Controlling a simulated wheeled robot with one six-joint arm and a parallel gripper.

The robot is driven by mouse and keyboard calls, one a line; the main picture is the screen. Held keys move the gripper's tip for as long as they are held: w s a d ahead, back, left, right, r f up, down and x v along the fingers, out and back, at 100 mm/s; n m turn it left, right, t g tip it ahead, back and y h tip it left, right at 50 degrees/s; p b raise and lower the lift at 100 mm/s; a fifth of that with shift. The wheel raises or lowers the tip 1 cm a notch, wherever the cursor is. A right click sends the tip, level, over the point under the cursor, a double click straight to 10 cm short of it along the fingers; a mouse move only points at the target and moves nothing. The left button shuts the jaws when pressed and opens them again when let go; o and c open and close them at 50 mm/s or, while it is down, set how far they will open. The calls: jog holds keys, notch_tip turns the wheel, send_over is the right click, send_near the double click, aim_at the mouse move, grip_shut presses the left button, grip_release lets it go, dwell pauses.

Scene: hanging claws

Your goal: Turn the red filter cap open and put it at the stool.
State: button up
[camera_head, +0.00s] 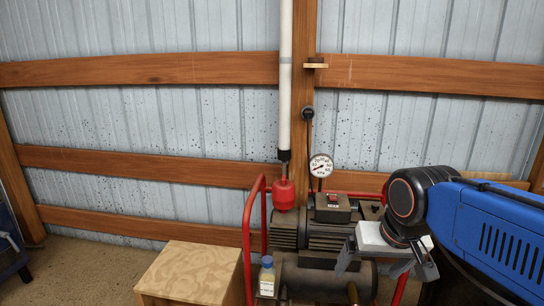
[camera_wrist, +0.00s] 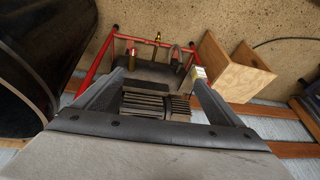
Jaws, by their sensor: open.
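The red filter cap (camera_head: 284,196) sits upright on the compressor's left side, below a white vertical pipe with a black end. The pipe's lower end meets the cap's narrow neck in the head view; I cannot tell whether they touch. The wooden stool (camera_head: 190,258) stands on the floor to the left of the compressor, its top bare. It also shows in the wrist view (camera_wrist: 236,68). My gripper (camera_head: 386,266) is open and empty, right of the cap and in front of the compressor. Its fingers (camera_wrist: 158,76) spread over the compressor in the wrist view. I cannot make out the cap there.
The compressor (camera_head: 330,236) has a red tube frame (camera_head: 250,225) around it. A pressure gauge (camera_head: 321,165) rises behind it. A small bottle with a yellowish content (camera_head: 267,276) stands at its front left, near the stool. A blue object (camera_head: 10,240) is at the far left.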

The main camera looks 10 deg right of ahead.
jog(key=w+a+r+m+g, duration=0.15)
jog(key=w+r+m, duration=0.4)
jog(key=w, duration=0.65)
jog(key=w+a+r+m+g, duration=0.15)
jog(key=w+r+m, duration=0.4)
jog(key=w, duration=0.75)
jog(key=m+g, duration=0.1)
jog(key=m, duration=1)
send_over(285, 194)
jog(key=w+d, duration=0.1)
jog(key=w, duration=0.3)
notch_tip(285, 194, down, 3)
jog(key=shift+f+m, duration=0.25)
jog(key=shift+m, duration=0.05)
notch_tip(285, 194, down, 17)
jog(key=shift+r, duration=0.1)
